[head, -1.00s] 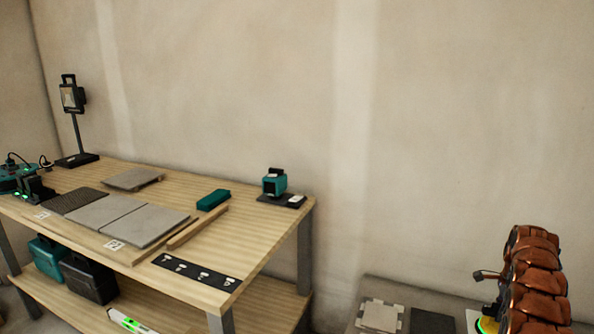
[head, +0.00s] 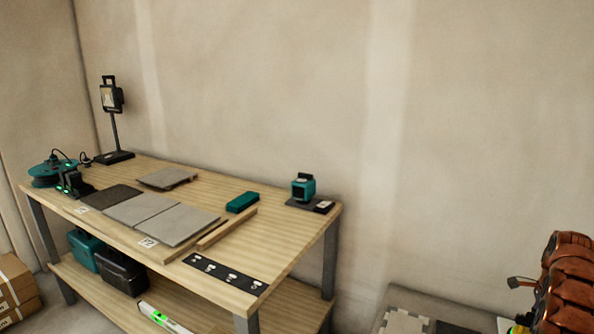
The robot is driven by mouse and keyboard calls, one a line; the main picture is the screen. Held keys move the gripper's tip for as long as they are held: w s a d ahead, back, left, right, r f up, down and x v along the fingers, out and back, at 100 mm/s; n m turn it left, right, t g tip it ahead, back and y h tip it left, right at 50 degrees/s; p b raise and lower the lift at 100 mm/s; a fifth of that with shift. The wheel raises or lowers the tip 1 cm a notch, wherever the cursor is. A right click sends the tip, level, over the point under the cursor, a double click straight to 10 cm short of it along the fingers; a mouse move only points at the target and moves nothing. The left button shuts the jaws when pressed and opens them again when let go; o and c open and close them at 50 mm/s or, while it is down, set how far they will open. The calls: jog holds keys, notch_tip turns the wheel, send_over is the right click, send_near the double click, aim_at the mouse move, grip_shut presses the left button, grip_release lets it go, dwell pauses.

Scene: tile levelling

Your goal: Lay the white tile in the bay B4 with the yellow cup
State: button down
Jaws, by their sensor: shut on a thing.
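My copper-coloured arm shows at the lower right of the head view. My gripper's fingers are not visible; they are hidden behind the arm or below the frame. A small yellow-green piece (head: 518,330), possibly the yellow cup, peeks out left of the arm at the bottom edge. A bit of white surface (head: 503,325) lies beside it; I cannot tell whether it is the white tile. On the workbench (head: 285,240), two grey tiles (head: 172,224) lie side by side, with a dark, textured bare patch (head: 110,198) to their left. Small white labels (head: 147,243) on the front edge are unreadable.
A wooden strip (head: 228,229), teal block (head: 242,202), teal device (head: 303,188), black plate with pale pieces (head: 225,272), loose grey slab (head: 167,178) and lamp (head: 112,110) are on the bench. A low grey stand (head: 408,297) is at lower right. Cardboard boxes (head: 15,285) stand left.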

jog(key=shift+r, duration=0.1)
dwell(0.3)
jog(key=s+a+b, duration=0.1)
jog(key=s+b, duration=0.1)
jog(key=b, duration=0.2)
jog(key=shift+s+a, duration=0.35)
jog(key=shift+s, duration=0.25)
jog(key=s+a+b, duration=0.2)
jog(key=s+a, duration=0.3)
jog(key=s, duration=0.5)
jog(key=s+a+b, duration=0.2)
jog(key=s+a, duration=0.4)
jog(key=s, duration=0.5)
jog(key=s+a+b, duration=0.2)
jog(key=s+a, duration=0.4)
jog(key=s, duration=0.4)
jog(key=shift+s+a+b, duration=0.15)
jog(key=shift+s+b, duration=0.1)
jog(key=shift+b, duration=0.05)
dwell(2.4)
